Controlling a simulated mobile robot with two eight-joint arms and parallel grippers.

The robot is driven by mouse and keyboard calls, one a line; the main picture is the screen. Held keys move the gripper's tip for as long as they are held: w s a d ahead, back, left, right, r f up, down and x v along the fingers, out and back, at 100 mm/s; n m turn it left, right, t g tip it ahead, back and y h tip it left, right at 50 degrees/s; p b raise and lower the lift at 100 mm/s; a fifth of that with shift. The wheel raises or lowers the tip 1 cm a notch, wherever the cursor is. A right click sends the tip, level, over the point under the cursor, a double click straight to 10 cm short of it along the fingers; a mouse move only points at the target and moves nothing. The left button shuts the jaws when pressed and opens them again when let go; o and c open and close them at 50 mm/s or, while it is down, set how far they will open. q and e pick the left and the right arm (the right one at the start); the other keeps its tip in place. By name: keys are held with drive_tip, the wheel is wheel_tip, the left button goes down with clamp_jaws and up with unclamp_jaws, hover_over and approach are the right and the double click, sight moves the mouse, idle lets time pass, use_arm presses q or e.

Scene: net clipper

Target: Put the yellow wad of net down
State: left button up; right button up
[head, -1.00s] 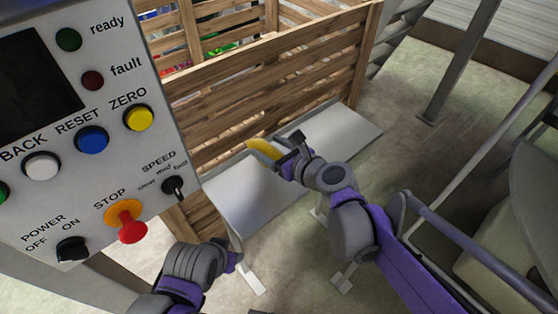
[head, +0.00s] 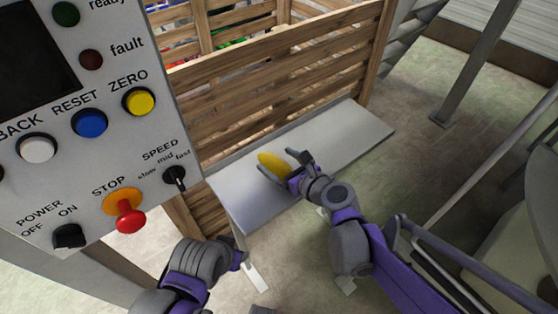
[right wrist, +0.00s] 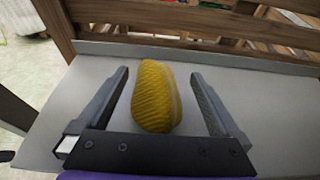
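The yellow wad of net (head: 272,162) is an oblong ribbed lump on the grey metal shelf (head: 330,140) in front of the wooden crate. In the right wrist view the wad (right wrist: 156,97) lies between the two fingers of my right gripper (right wrist: 160,90), with a gap on each side. My right gripper (head: 287,168) is open around it, low over the shelf. My left arm ends at the bottom left of the head view, below the control panel; its fingers cannot be made out.
The slatted wooden crate (head: 285,80) stands behind the shelf, with colourful things inside. A control panel (head: 85,120) with buttons and a red stop knob fills the left. The shelf is bare to the right of the wad. Metal rails stand at the right.

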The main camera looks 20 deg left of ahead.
drive_tip(key=p+v, duration=0.2)
drive_tip(key=v, duration=1)
drive_tip(key=shift+d, duration=0.1)
drive_tip(key=s+d+f+n+g+h, duration=0.1)
drive_tip(key=s+d+f+n+h, duration=0.2)
drive_tip(key=s+d+n, duration=0.2)
drive_tip(key=s+d+f+n+g+h, duration=0.1)
drive_tip(key=s+d+f+n+h, duration=0.3)
drive_tip(key=d+n, duration=0.5)
drive_tip(key=s+d+f+n+g+h, duration=0.2)
drive_tip(key=s+d+n, duration=0.4)
drive_tip(key=n, duration=0.5)
drive_tip(key=shift+s+d+f+n+h, duration=0.3)
drive_tip(key=shift+s+d+f+h, duration=0.1)
drive_tip(key=shift+d+f+h, duration=0.4)
drive_tip(key=shift+a, duration=0.1)
drive_tip(key=shift+c, duration=0.2)
